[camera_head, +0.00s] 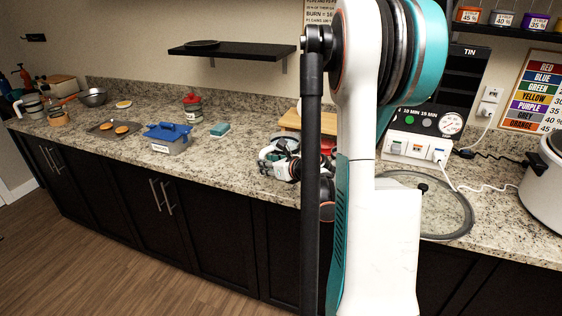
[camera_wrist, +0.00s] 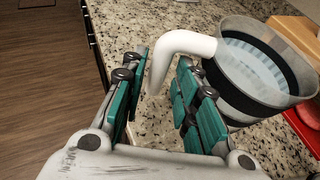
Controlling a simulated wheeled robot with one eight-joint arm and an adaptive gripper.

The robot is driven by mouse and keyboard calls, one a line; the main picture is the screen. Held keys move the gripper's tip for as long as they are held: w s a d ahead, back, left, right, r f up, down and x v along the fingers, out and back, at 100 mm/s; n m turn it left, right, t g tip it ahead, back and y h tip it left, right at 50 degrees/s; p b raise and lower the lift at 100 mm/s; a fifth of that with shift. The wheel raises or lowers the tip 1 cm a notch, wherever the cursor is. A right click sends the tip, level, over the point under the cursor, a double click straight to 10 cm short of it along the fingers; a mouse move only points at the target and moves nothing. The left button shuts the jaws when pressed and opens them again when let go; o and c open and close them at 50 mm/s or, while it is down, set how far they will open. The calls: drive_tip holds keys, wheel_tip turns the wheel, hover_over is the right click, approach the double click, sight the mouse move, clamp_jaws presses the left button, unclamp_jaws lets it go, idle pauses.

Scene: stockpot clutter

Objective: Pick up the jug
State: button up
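The jug (camera_wrist: 245,105) stands on the counter at the upper right of the wrist view. It has a dark band, a pale inside and a thick white bent handle (camera_wrist: 185,43). My gripper (camera_wrist: 160,68) is open, its teal fingers on either side of the handle's hanging part. The right finger lies between handle and jug body; I cannot tell whether either finger touches. In the head view my gripper (camera_head: 283,160) is low over the counter, partly behind my arm, and mostly hides the jug there.
A wooden board (camera_head: 291,120) and a red item (camera_wrist: 303,130) lie close beside the jug. A glass lid (camera_head: 447,212) and a white cooker (camera_head: 544,180) are to the right. A blue-lidded box (camera_head: 167,138) and a teal block (camera_head: 220,129) stand left, with bare counter between.

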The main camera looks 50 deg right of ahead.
drive_tip(key=b+x, duration=0.1)
drive_tip(key=x, duration=0.2)
drive_tip(key=shift+w+f, duration=0.1)
drive_tip(key=shift+w, duration=0.25)
clamp_jaws()
drive_tip(key=shift+r, duration=0.3)
